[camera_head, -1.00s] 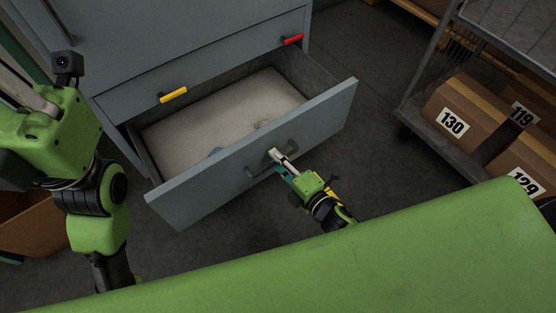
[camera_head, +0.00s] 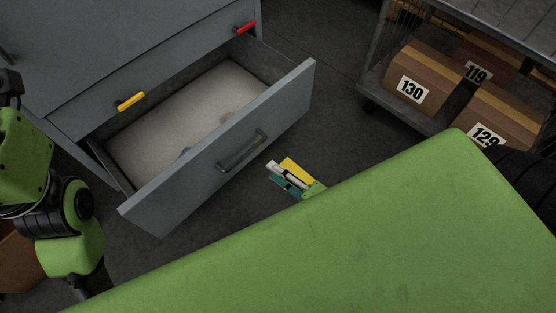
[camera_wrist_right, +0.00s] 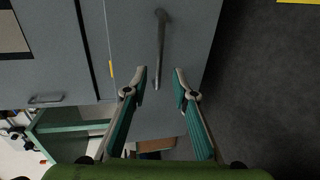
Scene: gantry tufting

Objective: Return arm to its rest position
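My right gripper (camera_head: 280,175) is beside the front of the open drawer, apart from its handle (camera_head: 242,150). The right wrist view shows the gripper's two fingers (camera_wrist_right: 160,82) spread with nothing between them. The drawer handle (camera_wrist_right: 161,45) shows ahead of the fingertips there. Most of my right arm is hidden behind my green body in the head view. My left arm (camera_head: 70,220) is bent at the left edge of the head view; its gripper does not show.
The grey cabinet (camera_head: 110,50) has its drawer (camera_head: 165,205) pulled out. A yellow handle (camera_head: 130,101) and a red handle (camera_head: 245,28) are above it. A cart (camera_head: 385,105) with numbered boxes (camera_head: 440,75) stands at the right. Dark floor (camera_head: 340,120) lies between them.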

